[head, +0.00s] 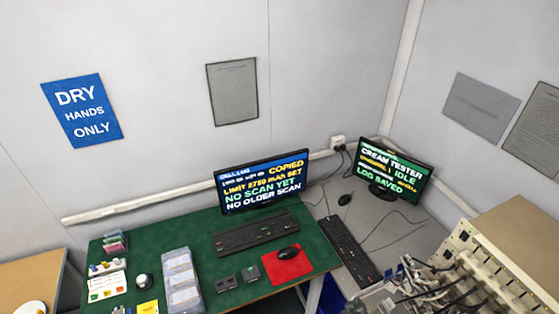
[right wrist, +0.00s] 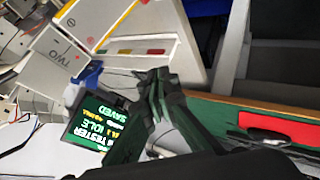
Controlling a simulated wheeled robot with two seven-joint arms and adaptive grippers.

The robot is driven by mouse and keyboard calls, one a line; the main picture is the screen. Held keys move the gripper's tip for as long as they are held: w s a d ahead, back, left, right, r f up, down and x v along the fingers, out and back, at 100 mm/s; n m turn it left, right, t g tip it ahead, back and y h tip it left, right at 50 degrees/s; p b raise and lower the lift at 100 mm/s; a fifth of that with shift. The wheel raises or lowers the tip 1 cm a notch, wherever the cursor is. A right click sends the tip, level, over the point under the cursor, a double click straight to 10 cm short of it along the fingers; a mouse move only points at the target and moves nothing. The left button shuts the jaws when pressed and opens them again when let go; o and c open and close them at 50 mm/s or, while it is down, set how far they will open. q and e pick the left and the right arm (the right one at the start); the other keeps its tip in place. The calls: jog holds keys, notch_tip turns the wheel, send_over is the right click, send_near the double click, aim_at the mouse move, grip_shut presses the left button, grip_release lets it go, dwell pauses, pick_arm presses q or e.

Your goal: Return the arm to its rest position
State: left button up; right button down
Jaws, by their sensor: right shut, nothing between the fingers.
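My right gripper (right wrist: 155,78) shows in the right wrist view with its dark fingers together and nothing held between them. It is in the air, with the lit tester monitor (right wrist: 98,122) behind it and the white panel marked TWO (right wrist: 62,55) to its upper left. In the head view I cannot clearly make out the right gripper near the crowded bottom edge. My left gripper is in neither view.
The green bench mat (head: 215,262) holds a keyboard (head: 257,233), a red mouse pad (head: 288,268), a clear tray (head: 182,280) and a scan monitor (head: 262,182). The tester screen (head: 393,172) reads IDLE, LOG SAVED. A cabled rack (head: 490,268) stands at right.

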jog(key=s+f+g+y+b, duration=0.1)
jog(key=s+f+b, duration=0.2)
jog(key=s+f, duration=0.45)
jog(key=s+f+g+b, duration=0.15)
jog(key=s+f, duration=0.25)
jog(key=f, duration=0.7)
jog(key=s+f+g+y+b, duration=0.1)
jog(key=s+f+b, duration=0.3)
jog(key=f, duration=0.5)
pick_arm(q)
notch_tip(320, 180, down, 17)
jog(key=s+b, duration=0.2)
jog(key=b, duration=0.6)
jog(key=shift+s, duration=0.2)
pick_arm(e)
jog(key=s+f+g, duration=0.1)
jog(key=s+f, duration=0.6)
jog(key=s, duration=0.4)
jog(key=s+d+f+m+g+y, duration=0.1)
jog(key=s+f, duration=0.7)
jog(key=s, duration=0.3)
jog(key=s+d+f+m+g, duration=0.1)
jog(key=s+f, duration=0.6)
jog(key=s, duration=0.3)
jog(key=shift+s+d+f+g+y, duration=0.15)
jog(key=shift+s+f+g+y, duration=0.2)
jog(key=shift+s+y, duration=0.05)
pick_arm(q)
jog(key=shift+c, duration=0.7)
